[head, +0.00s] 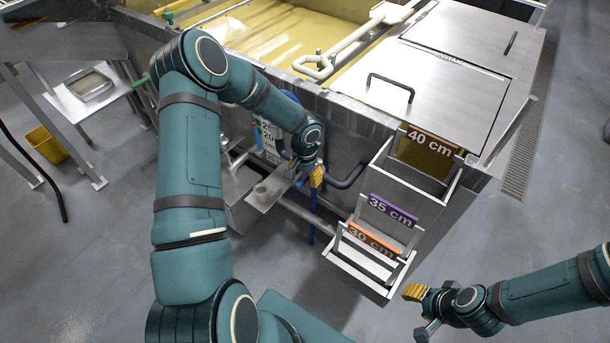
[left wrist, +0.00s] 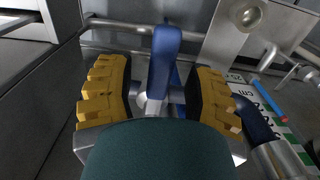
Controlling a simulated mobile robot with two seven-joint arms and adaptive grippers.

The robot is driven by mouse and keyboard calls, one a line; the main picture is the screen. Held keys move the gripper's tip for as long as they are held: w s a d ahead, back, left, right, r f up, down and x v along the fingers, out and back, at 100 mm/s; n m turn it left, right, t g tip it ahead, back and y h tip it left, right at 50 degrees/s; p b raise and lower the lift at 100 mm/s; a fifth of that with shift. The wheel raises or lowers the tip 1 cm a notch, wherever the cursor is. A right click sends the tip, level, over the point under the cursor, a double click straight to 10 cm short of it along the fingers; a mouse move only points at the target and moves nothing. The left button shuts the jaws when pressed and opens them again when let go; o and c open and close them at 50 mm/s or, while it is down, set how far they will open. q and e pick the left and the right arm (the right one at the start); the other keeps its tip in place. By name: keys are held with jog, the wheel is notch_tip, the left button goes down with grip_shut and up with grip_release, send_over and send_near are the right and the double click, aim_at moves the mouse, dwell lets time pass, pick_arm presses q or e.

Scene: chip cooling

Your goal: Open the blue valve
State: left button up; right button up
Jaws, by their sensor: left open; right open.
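The blue valve handle (left wrist: 165,55) stands upright between the two yellow-padded fingers of my left gripper (left wrist: 158,92) in the left wrist view. The fingers are open, one on each side of the handle, with a visible gap on the left; whether the right finger touches it I cannot tell. In the head view my left gripper (head: 304,174) is at the front wall of the vat, and a blue bar (head: 311,226) shows just below it. My forearm hides much of the valve there. My right gripper (head: 422,310) is open and empty at the lower right.
The steel vat (head: 340,110) holds yellow liquid. A yellow bin (head: 46,145) is at far left. Floor at right is clear.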

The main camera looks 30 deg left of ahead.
pick_arm(q)
grip_shut()
dwell(0.3)
jog(key=shift+d+f+n+b, duration=0.15)
jog(key=shift+d+n+b, duration=0.25)
jog(key=shift+n+b, duration=0.35)
jog(key=shift+w+d+n+b, duration=0.55)
jog(key=shift+d+n+b, duration=0.55)
jog(key=shift+n, duration=0.8)
jog(key=shift+w+d+n+b, duration=0.5)
jog(key=shift+d+n+b, duration=0.35)
jog(key=shift+n+b, duration=0.75)
jog(key=shift+w+d+n+b, duration=0.55)
jog(key=shift+d+n+b, duration=0.45)
jog(key=shift+n, duration=1.15)
